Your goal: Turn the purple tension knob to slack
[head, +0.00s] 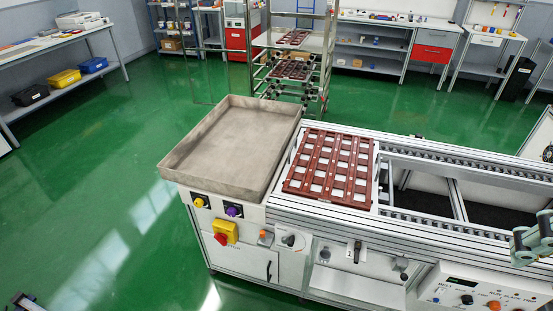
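The purple tension knob (233,211) is on the front panel of the conveyor's left end, just below the grey tray. It sits on a small dark plate with a pale label. It is small here, and I cannot read which way its pointer is turned. Part of my arm shows at the right edge, well away from the knob. My gripper cannot be made out in this view, and nothing is seen touching the knob.
A yellow knob (199,202) is left of the purple one. A red switch on a yellow box (225,232) is below. An orange button (265,238) and a black-handled selector (289,240) are to the right. The grey tray (184,178) overhangs above. Green floor in front is clear.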

